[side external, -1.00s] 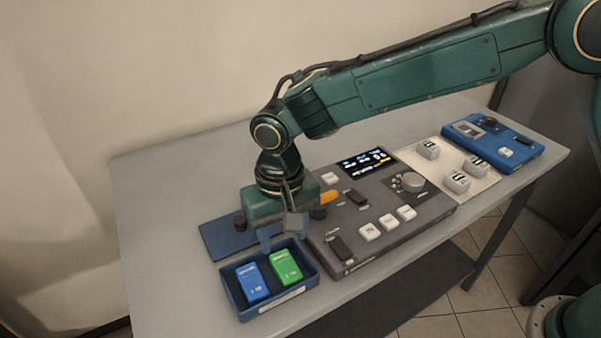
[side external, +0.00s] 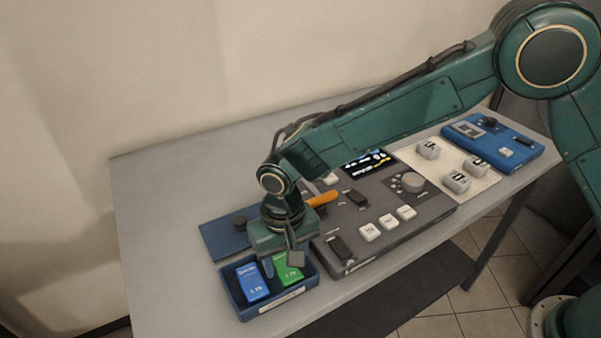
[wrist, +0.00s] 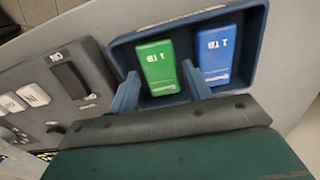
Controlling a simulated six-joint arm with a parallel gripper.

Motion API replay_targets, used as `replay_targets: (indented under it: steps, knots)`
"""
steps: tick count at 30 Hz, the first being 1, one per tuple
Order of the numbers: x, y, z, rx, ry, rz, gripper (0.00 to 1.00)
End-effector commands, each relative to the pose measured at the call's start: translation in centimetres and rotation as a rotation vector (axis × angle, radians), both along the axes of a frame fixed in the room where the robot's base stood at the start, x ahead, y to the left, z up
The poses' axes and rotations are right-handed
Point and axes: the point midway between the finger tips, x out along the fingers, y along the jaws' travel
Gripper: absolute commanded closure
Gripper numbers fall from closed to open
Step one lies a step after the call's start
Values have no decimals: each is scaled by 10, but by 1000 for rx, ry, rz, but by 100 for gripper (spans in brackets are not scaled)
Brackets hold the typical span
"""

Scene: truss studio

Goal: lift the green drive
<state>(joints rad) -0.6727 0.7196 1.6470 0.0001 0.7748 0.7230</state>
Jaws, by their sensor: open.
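The green drive (side external: 288,269) lies in a blue tray (side external: 275,309), to the right of a blue drive (side external: 252,281). In the wrist view the green drive (wrist: 158,68) lies to the left of the blue drive (wrist: 219,55), with a gap between them. My gripper (side external: 282,264) is low over the tray and partly covers the green drive in the side view. In the wrist view my gripper (wrist: 160,85) is open, with one blue finger on each side of the green drive's near end. I cannot tell whether the fingers touch it.
A grey control panel (side external: 391,236) with white keys and knobs stands right beside the tray. A flat blue plate (side external: 219,238) with a dark knob lies behind the tray. A white key plate (side external: 480,183) and a blue device (side external: 514,154) stand farther right. The table's left part is clear.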

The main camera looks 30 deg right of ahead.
Motion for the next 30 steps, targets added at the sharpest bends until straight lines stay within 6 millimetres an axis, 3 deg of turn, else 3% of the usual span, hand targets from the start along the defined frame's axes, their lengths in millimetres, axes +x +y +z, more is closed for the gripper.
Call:
replay_targets:
  steps: [5,19,25,30]
  knots:
    - [0,0,-9,-1,0,0,51]
    - [0,0,-9,0,0,0,51]
    - [0,0,-9,0,0,0,89]
    - [0,0,-9,0,-1,0,89]
